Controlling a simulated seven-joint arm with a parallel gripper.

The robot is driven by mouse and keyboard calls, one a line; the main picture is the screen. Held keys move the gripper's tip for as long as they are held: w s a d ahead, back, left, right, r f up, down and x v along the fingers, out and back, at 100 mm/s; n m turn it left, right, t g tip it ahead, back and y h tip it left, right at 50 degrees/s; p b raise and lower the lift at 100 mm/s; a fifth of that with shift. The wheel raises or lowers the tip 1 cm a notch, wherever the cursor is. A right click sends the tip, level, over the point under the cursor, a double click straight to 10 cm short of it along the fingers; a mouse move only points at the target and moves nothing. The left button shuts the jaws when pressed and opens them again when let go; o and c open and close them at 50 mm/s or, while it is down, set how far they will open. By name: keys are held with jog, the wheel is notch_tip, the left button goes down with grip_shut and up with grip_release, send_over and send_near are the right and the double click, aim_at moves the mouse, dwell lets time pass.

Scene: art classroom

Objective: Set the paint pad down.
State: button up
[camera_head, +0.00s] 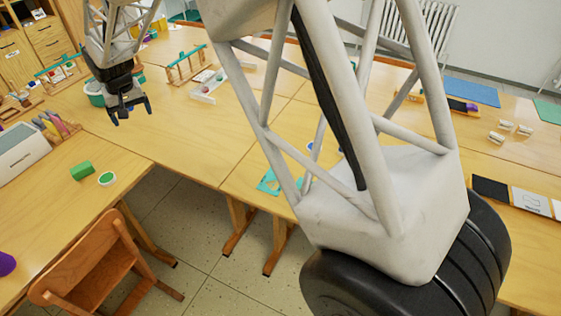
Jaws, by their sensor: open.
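My gripper (131,114) is in the upper left, pointing down over the wooden table (170,135). Its dark fingers are spread, and I see nothing between them. A small round green pad with a white rim (107,179) lies flat on the left table (60,215), in front of and a little left of my gripper. It looks like a paint pad, but I cannot be sure that it is the one named. My gripper is apart from it.
A green block (82,170) lies beside the round pad. A grey-white box (20,148) stands at the left edge. A teal container (95,95) stands just behind my gripper. A wooden chair (95,260) is in front. My large arm link hides much of the centre and right.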

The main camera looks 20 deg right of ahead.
jog(key=s+d+r+m, duration=0.1)
jog(key=s+d+r, duration=0.5)
jog(key=s+d, duration=0.5)
jog(key=s+d+r+m, duration=0.1)
jog(key=s+d+r, duration=0.6)
jog(key=d, duration=0.5)
jog(key=s+d+f, duration=0.1)
jog(key=s+d, duration=0.3)
jog(key=s, duration=0.4)
jog(key=s+d+f, duration=0.1)
jog(key=s+d, duration=0.3)
jog(key=s, duration=0.5)
jog(key=s+d+f+m, duration=0.1)
jog(key=s+d, duration=0.3)
jog(key=s, duration=0.5)
jog(key=shift+d+f+t+h, duration=0.2)
jog(key=shift+d+t+h, duration=0.1)
jog(key=shift+t, duration=0.1)
